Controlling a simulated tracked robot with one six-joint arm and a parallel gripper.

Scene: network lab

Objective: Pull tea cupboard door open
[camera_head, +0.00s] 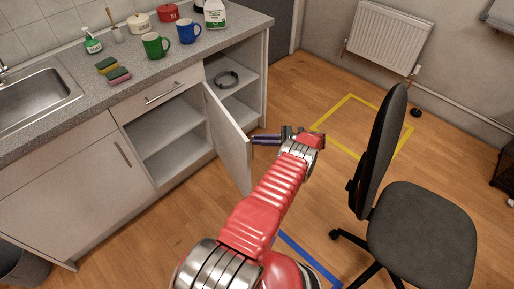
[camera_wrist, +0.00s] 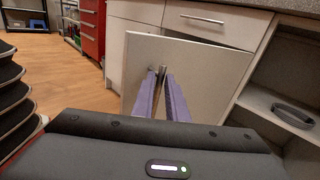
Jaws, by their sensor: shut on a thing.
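The tea cupboard door (camera_head: 229,140) is a pale grey panel, swung well out from the counter front. Inside the cupboard, a shelf (camera_head: 240,75) shows with a dark grey ring-shaped object (camera_head: 227,79) on it. My gripper (camera_head: 254,140) reaches the door's outer face from the right, its purple fingers shut on the door handle. In the wrist view, the fingers (camera_wrist: 161,84) close together at the small metal handle (camera_wrist: 162,72) on the door (camera_wrist: 205,75). Most of the handle is hidden by the fingers.
A black office chair (camera_head: 420,225) stands to the right of my arm. Mugs, sponges and a sink (camera_head: 38,100) are on the counter. An open shelf bay (camera_head: 170,140) lies left of the door. Yellow tape (camera_head: 350,97) marks floor at the back.

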